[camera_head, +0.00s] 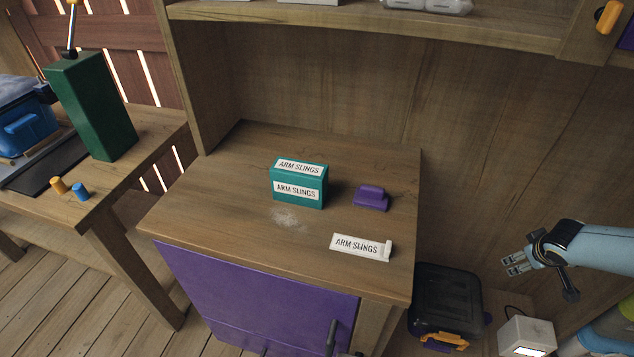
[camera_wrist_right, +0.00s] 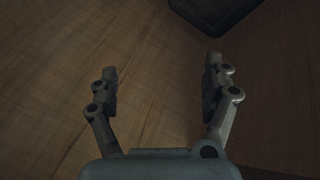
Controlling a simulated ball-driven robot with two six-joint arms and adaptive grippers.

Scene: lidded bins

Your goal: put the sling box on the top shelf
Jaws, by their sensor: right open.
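The sling box is a teal box (camera_head: 299,184) with white "ARM SLINGS" labels, upright on the wooden cabinet top (camera_head: 190,213). The top shelf (camera_head: 350,22) runs along the upper edge of the head view, above the box. My right gripper (camera_head: 508,264) is at the right of the head view, well apart from the box and over the floor side of the cabinet. In the right wrist view its fingers (camera_wrist_right: 160,88) are spread, with nothing between them. My left gripper is not in view.
A purple object (camera_head: 371,198) lies right of the box, and an "ARM SLINGS" label plate (camera_head: 361,247) lies in front. A black case (camera_head: 446,303) and a white box (camera_head: 527,336) stand low at right. A green block (camera_head: 92,108) stands on the left table. White items occupy part of the shelf.

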